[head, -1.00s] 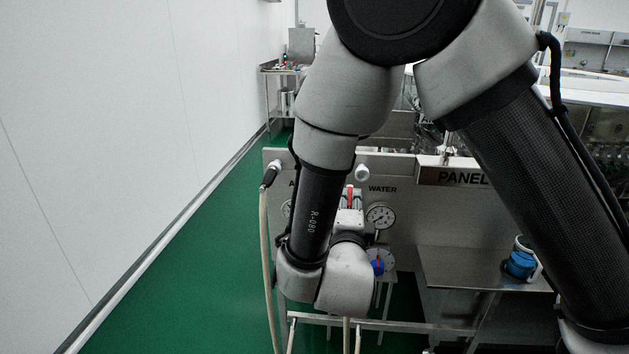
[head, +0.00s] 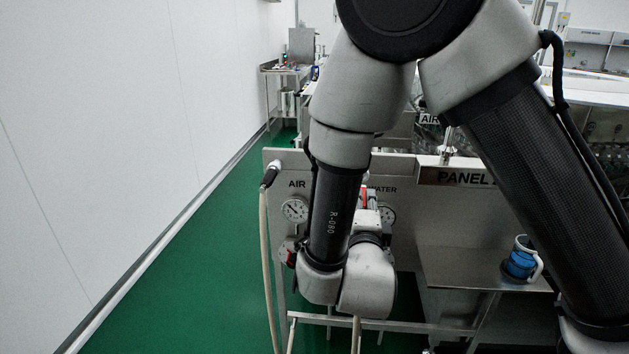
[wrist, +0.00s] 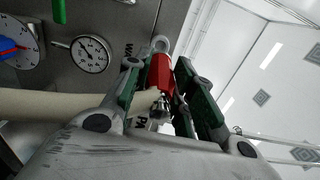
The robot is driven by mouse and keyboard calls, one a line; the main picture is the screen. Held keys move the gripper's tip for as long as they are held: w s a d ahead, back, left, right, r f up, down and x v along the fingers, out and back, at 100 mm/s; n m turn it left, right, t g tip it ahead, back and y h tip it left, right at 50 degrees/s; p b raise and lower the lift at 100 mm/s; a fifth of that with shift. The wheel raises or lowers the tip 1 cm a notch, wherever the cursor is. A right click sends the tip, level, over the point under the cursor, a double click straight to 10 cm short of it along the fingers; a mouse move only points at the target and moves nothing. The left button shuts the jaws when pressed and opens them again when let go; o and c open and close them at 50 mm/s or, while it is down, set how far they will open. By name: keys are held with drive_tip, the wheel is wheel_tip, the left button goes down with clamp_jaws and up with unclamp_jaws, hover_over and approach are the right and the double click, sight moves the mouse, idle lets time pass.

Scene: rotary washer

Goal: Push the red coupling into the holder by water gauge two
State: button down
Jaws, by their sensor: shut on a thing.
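The red coupling (wrist: 161,73) sits between the green-lined fingers of my gripper (wrist: 165,88) in the wrist view. My gripper is shut on it, and a cream hose (wrist: 55,104) runs off to the left below. A pale ring-shaped holder (wrist: 160,44) is just beyond the coupling's far end; I cannot tell whether they touch. The water gauge (wrist: 90,53) is left of the holder. In the head view, a bit of red coupling (head: 364,197) shows beside my forearm, left of the water gauge (head: 388,215). My arm hides the holder there.
The steel panel (head: 415,235) also bears an air gauge (head: 294,209) and a hose end (head: 270,175) at its upper left corner. A blue object with a pale handle (head: 521,263) stands on the steel shelf (head: 455,270) at right. Green floor (head: 190,290) is clear at left.

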drive_tip(key=shift+w+d, duration=0.1)
drive_tip(key=shift+w, duration=2.75)
drive_tip(key=shift+w, duration=0.75)
drive_tip(key=c, duration=1.1)
unclamp_jaws()
drive_tip(key=shift+c, duration=0.2)
